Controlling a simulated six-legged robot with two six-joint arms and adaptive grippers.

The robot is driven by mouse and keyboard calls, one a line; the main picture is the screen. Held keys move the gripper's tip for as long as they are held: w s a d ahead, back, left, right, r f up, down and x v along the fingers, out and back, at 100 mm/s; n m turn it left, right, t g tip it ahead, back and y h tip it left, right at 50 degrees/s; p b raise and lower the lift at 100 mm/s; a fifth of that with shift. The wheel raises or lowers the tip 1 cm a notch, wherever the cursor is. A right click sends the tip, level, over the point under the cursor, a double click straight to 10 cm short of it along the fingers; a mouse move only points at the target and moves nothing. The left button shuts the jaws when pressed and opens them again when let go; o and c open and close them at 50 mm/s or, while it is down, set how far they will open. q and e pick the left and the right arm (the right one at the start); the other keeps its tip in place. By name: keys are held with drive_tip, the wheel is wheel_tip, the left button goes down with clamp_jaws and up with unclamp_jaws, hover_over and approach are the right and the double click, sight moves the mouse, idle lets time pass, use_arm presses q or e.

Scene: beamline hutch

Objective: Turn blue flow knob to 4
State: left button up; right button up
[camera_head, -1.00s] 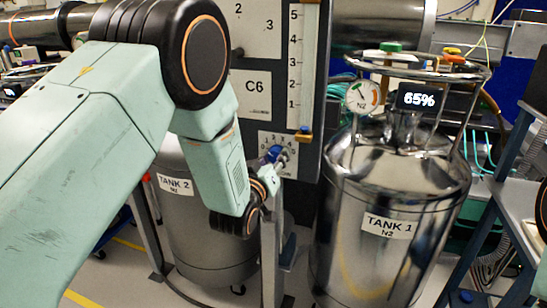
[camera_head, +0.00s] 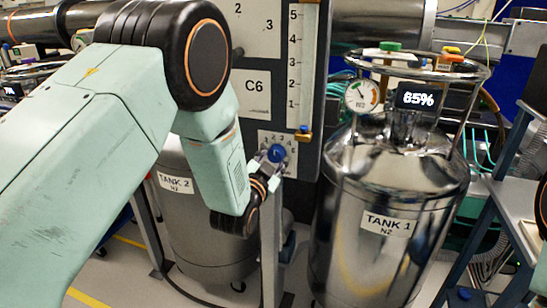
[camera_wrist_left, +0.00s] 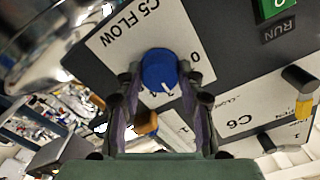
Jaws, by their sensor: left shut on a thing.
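The blue flow knob (camera_head: 277,152) sits on a white numbered dial plate (camera_head: 291,170) low on the dark panel. In the left wrist view the knob (camera_wrist_left: 160,70) shows a short white line, beside a plate reading "C5 FLOW" (camera_wrist_left: 113,42) with a 0. My left gripper (camera_head: 268,160) is at the knob; in the left wrist view its fingers (camera_wrist_left: 160,82) lie on both sides of it, shut on it. I cannot tell exactly which number the white line points to. My right gripper is not in view.
A clear scale tube (camera_head: 302,70) marked up to 5 rises above the dial. The C6 plate (camera_head: 251,93) is to its left. Tank 1 (camera_head: 375,255), with a 65% display (camera_head: 417,98), stands close on the right. Tank 2 (camera_head: 195,230) is behind my left arm.

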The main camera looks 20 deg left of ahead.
use_arm(q)
drive_tip(key=m, duration=0.4)
drive_tip(key=shift+f, duration=0.1)
drive_tip(key=shift+m, duration=2.1)
drive_tip(key=o, duration=1.2)
drive_tip(key=s, duration=1.2)
drive_tip(key=shift+a, duration=0.2)
